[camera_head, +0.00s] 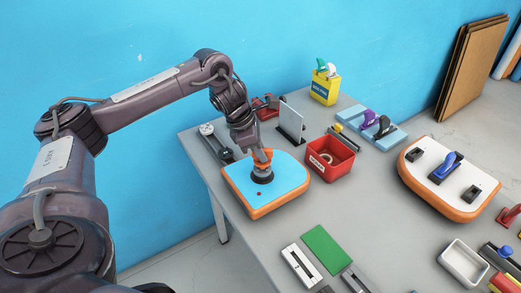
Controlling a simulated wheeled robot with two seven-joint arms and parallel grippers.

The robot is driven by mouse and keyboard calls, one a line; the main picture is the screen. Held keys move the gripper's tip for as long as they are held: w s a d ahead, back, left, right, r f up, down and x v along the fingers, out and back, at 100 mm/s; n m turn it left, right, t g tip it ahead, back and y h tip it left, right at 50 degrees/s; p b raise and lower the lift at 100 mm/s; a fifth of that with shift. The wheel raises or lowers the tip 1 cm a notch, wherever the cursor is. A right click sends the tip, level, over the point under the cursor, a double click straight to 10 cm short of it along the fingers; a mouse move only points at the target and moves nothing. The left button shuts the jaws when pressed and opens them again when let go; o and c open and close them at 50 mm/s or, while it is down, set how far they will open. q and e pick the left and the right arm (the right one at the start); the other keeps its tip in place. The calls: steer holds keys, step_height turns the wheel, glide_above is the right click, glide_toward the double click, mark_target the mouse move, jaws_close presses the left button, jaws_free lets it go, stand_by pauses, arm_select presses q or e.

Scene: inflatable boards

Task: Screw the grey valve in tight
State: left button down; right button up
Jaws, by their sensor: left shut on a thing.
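A small inflatable board (290,180) with a light blue top and orange sides lies on the table near its left edge. My left gripper (262,158) points down over the board's middle, with its orange fingers shut on the grey valve (263,176). The valve shows only as a dark round piece low on the board's top; the fingers hide its upper part. I cannot see the thread or how deep the valve sits. My right gripper is not in view.
A red bin (331,157) stands close right of the board, and an upright grey plate (290,121) stands behind it. A white-topped board (430,172) lies at the right. A green pad (327,249) and a white tray (464,263) lie in front. Grey table (365,200) is clear between them.

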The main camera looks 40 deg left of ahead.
arm_select(q)
steer(key=shift+f+b, duration=0.45)
steer(key=shift+f, duration=0.25)
steer(key=c, duration=1.3)
jaws_free()
steer(key=shift+c, duration=0.2)
steer(key=shift+r, duration=0.1)
steer(key=shift+a+r, duration=0.1)
steer(key=shift+r, duration=0.05)
steer(key=p+v, duration=0.1)
steer(key=v, duration=0.6)
steer(key=shift+r, duration=0.2)
